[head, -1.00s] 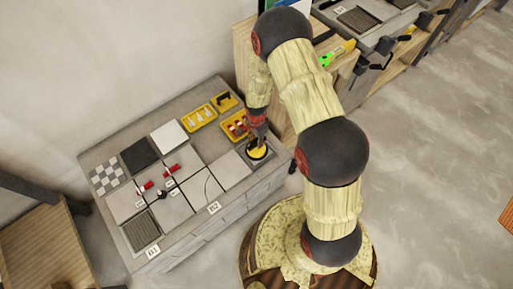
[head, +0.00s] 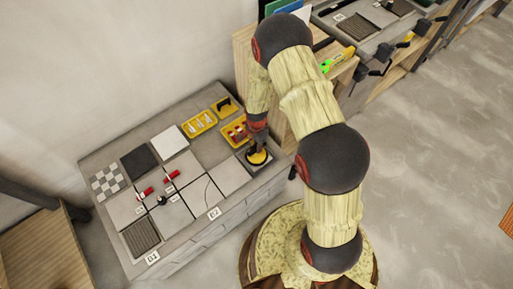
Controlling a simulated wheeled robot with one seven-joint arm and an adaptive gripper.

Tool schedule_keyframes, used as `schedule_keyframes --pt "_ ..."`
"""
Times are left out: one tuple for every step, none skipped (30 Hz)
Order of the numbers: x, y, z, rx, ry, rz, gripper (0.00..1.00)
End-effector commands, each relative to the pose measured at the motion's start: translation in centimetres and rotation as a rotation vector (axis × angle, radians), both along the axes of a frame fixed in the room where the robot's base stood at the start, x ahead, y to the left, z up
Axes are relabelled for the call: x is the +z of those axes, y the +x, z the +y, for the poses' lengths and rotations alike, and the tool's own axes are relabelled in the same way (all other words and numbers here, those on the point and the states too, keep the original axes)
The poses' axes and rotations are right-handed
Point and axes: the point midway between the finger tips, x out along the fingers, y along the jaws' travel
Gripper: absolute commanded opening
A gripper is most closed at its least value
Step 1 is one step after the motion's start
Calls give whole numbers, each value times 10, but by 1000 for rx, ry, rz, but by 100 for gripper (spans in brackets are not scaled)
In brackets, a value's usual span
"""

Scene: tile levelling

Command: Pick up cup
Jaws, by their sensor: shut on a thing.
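The cup (head: 257,158), a round yellow and black piece, is at the right end of the grey work table (head: 207,250) in the head view. It is over a dark square patch near the table's front right corner. My gripper (head: 258,148) points down from above and is shut on the cup's top. The fingers are small and dark here, and they partly hide the cup. I cannot tell whether the cup touches the surface below it.
A yellow tray with red pieces (head: 236,132) is just behind my gripper. Another yellow tray (head: 200,123) and a yellow box (head: 227,105) stand farther back. Tiles cover the table's middle and left, with red-handled pieces (head: 145,193) among them. A wooden bench stands behind my arm.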

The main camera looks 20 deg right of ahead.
Motion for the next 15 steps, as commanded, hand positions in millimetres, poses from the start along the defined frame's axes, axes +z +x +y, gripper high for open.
schedule_keyframes --pt "7 1 0 0 0 -2 0" --pt "10 1 0 0 0 -2 0" --pt "16 1 0 0 0 -2 0" --pt "21 1 0 0 0 -3 0" --pt "26 2 0 0 0 -3 0" --pt "33 1 0 0 0 -3 0" --pt "37 -5 0 0 0 -1 0" --pt "42 -10 -1 0 0 -1 0" --pt "50 -17 -1 0 0 -1 0" --pt "57 -22 -1 0 0 -2 0" --pt "64 -27 -2 0 0 -2 0" --pt "73 -35 -2 0 0 -3 0" --pt "80 -40 -3 0 0 -3 0" --pt "87 -46 -3 0 0 -2 0" --pt "95 -54 -3 0 0 -2 0"
